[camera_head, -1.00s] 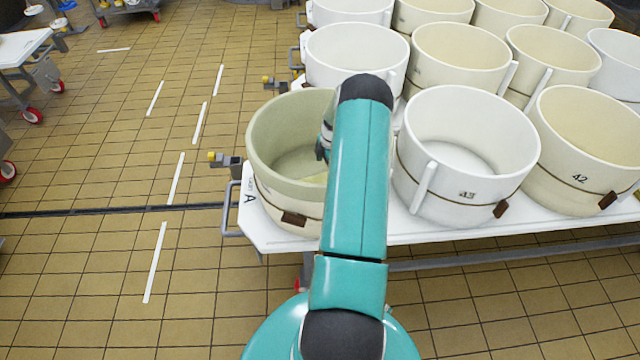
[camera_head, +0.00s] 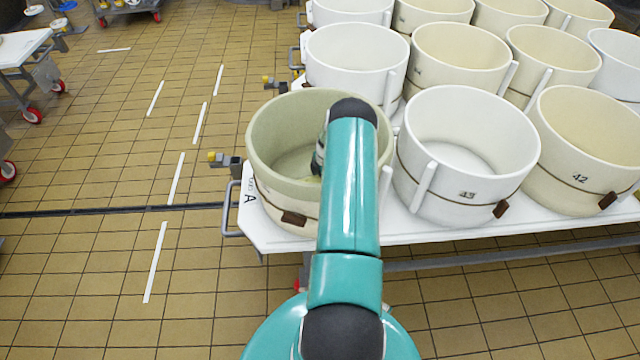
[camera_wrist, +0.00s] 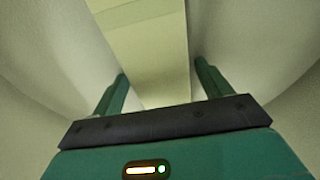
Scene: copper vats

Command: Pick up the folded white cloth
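A pale, cream-white folded strip, which looks like the cloth (camera_wrist: 142,35), lies inside a vat in the wrist view. It runs from the top edge down between my fingers. My gripper (camera_wrist: 161,68) is open, with one green finger on each side of the strip. I cannot tell whether either finger touches it. In the head view, my arm reaches over the front-left cream vat (camera_head: 264,150), and my gripper is mostly hidden behind the arm inside it. The cloth cannot be made out in the head view.
A white vat marked 43 (camera_head: 468,205) and a cream vat marked 42 (camera_head: 585,190) stand to the right, with several more behind. They share a white table (camera_head: 290,240). Tiled floor (camera_head: 100,265) is clear on the left. A wheeled white table (camera_head: 22,45) is far left.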

